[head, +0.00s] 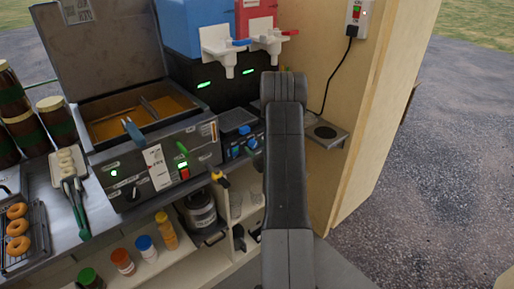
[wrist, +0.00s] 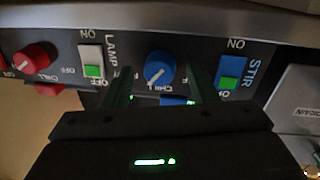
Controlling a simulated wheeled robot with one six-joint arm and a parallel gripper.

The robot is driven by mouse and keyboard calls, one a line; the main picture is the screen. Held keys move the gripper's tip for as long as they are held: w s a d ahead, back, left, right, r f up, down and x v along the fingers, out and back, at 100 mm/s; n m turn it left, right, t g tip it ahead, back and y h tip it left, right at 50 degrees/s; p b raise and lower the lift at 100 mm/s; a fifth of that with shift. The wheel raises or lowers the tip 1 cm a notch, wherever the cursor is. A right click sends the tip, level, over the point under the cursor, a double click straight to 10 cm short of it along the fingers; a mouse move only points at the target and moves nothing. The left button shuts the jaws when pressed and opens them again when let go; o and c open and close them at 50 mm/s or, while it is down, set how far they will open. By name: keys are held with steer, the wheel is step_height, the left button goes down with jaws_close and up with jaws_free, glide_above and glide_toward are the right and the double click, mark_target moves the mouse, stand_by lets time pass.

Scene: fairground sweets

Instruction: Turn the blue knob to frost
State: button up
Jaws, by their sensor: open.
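In the wrist view the blue knob (wrist: 160,69) sits on a dark control panel, with a pale pointer mark across its face. The word CHILL is printed just below it; other lettering beside it is partly hidden by my fingers, and I cannot read which setting the pointer marks. My gripper (wrist: 162,78) is open, with one dark finger on either side of the knob. I cannot tell whether the fingers touch it. In the head view my arm blocks the gripper and the knob.
In the wrist view a red knob (wrist: 36,58) and a lamp switch (wrist: 92,60) are left of the blue knob, and a blue stir switch (wrist: 232,72) is right. In the head view a blue tank (head: 190,28) and red tank (head: 254,17) have white taps; a fryer (head: 85,60) stands left.

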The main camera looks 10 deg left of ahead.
steer(key=shift+c, duration=0.2)
steer(key=c, duration=0.9)
steer(key=m+b, duration=0.1)
steer(key=b, duration=0.1)
steer(key=shift+f+m+b, duration=0.15)
steer(key=shift+m+b, duration=0.15)
steer(key=shift+r+m+g+b, duration=0.2)
steer(key=shift+m+b, duration=0.25)
steer(key=shift+m, duration=0.25)
steer(key=shift+r+m+g+b, duration=0.1)
steer(key=shift+m+g+b, duration=0.1)
steer(key=shift+m+b, duration=0.35)
steer(key=o, duration=0.9)
steer(key=shift+o, duration=0.2)
steer(key=shift+d, duration=0.1)
